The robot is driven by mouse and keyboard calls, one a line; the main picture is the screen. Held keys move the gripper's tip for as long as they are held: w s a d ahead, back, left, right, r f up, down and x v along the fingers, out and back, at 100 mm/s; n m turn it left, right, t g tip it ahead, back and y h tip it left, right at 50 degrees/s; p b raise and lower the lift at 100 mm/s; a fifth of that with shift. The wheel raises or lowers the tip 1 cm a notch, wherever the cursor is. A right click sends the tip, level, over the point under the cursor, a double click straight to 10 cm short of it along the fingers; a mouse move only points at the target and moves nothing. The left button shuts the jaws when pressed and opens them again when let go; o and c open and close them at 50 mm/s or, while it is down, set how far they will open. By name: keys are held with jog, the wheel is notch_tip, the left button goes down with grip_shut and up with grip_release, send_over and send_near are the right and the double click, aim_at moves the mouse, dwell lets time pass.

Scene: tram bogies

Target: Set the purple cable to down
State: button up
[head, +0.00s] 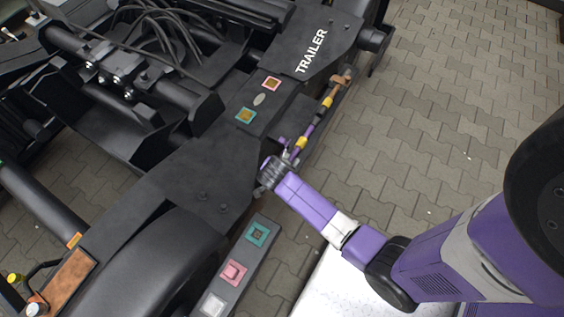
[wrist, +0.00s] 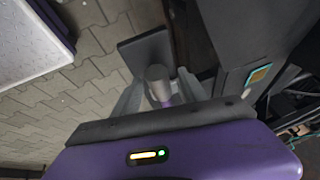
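The purple cable (head: 308,131) with yellow bands runs along the side of the dark bogie frame (head: 190,165) in the head view. Its upper end meets a brownish fitting (head: 342,80) near the TRAILER label. Its lower end reaches the tip of my gripper (head: 282,161), which hides part of it. In the wrist view my gripper (wrist: 160,88) has its two grey fingers apart, one on each side of a grey cylindrical end piece (wrist: 157,75). A small purple part shows beside that piece. A gap seems to show on the right; firm contact is not visible.
A panel with teal, pink and white squares (head: 235,268) lies below my gripper. A dark plate (wrist: 145,50) stands behind the end piece.

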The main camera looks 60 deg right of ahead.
jog(key=v, duration=0.8)
jog(key=shift+p, duration=0.45)
jog(key=shift+f, duration=0.1)
